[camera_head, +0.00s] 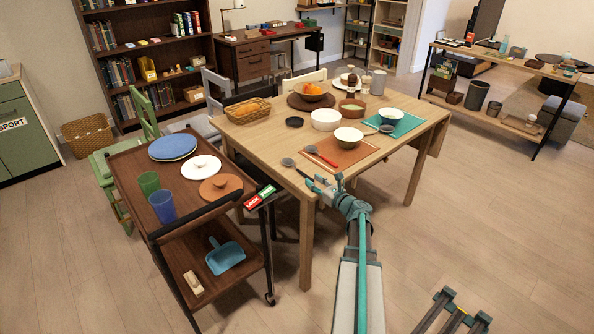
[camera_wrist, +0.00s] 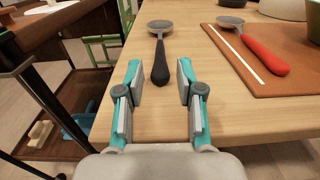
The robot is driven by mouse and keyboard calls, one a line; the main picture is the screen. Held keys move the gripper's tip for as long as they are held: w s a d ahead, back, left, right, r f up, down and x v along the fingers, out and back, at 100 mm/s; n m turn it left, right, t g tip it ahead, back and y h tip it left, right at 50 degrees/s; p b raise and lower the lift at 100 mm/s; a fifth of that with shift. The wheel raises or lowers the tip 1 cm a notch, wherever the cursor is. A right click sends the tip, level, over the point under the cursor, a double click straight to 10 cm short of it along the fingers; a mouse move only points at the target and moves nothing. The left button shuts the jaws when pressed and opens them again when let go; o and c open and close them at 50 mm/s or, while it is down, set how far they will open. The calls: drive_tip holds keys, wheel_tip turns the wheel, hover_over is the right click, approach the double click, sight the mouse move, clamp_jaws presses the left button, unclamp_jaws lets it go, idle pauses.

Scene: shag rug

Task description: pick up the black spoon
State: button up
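The black spoon (camera_wrist: 160,60) lies on the wooden table near its front edge, its grey bowl pointing away from me and its black handle toward me. It also shows in the head view (camera_head: 299,169). My gripper (camera_wrist: 159,78) is open and empty. In the wrist view the end of the black handle appears between the two teal-and-grey fingertips, with no finger touching it. I cannot tell how high the fingers are above the table. In the head view my gripper (camera_head: 325,185) is at the table's front edge, close to the handle.
A red-handled spoon (camera_wrist: 262,52) lies on a brown placemat (camera_wrist: 285,83) to the right. A cart (camera_head: 135,180) with plates and cups stands left of the table (camera_head: 265,143). Bare tabletop surrounds the black spoon.

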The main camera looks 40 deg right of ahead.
clamp_jaws()
drive_tip(key=shift+r, duration=0.2)
